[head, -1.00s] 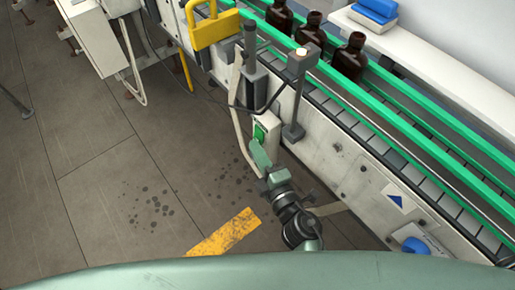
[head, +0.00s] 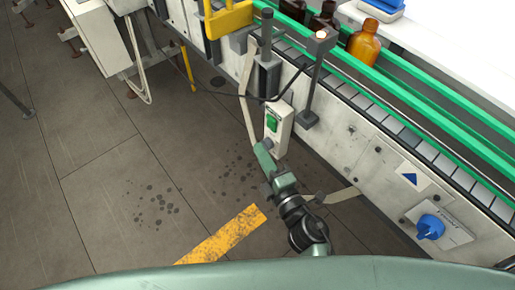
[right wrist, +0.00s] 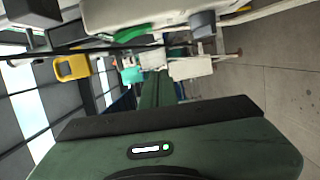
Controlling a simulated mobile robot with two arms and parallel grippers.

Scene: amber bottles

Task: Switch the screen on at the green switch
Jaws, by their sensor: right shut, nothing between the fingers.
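The green switch (head: 273,122) sits on a narrow white box (head: 283,133) at the side of the conveyor. My right gripper (head: 260,147) is shut and empty, just below and left of the switch in the head view, with a small gap between them. In the right wrist view, a green part (right wrist: 132,33) under a white box at the top looks like the switch. My shut fingers (right wrist: 152,92) point away from the camera there. I cannot make out a screen for certain. My left gripper is not in view.
Bottles stand on the conveyor between green rails (head: 430,128); the nearest bottle (head: 365,42) glows amber, the others (head: 325,17) are dark. A sensor post (head: 313,85) and black cable stand near the switch. A blue knob (head: 430,226) is at right. Floor at left is open.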

